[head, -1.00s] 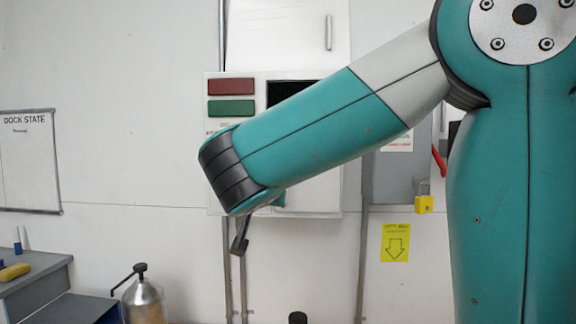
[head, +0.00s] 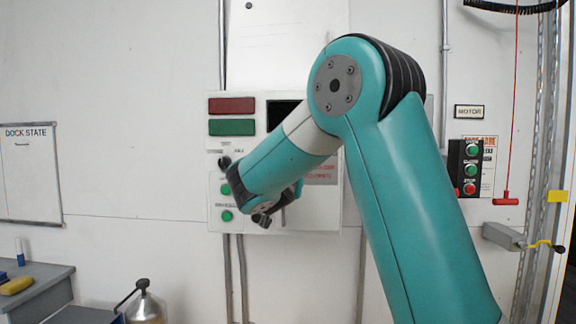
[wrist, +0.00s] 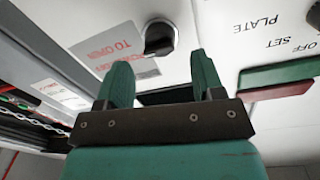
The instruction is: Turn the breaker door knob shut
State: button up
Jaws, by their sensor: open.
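The breaker door knob (wrist: 158,38) is a round black knob on a white panel in the wrist view, beside a grey label (wrist: 112,45) with red "TO OPEN" text. The view is upside down. I cannot tell how far the knob is turned. My gripper (wrist: 162,75) is open and empty, its two green fingers apart. The knob shows beyond the fingertips, between them in the picture, not touched.
The panel also carries a red bar (head: 231,105), a green bar (head: 231,127) and green buttons (head: 226,215). A black button box (head: 470,168) is on the wall at right. A chain (wrist: 35,115) runs at left in the wrist view. A bench (head: 35,285) stands lower left.

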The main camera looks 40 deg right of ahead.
jog(key=p+x, duration=0.1)
jog(key=x, duration=0.2)
jog(key=shift+w+d, duration=0.2)
jog(key=c, duration=0.9)
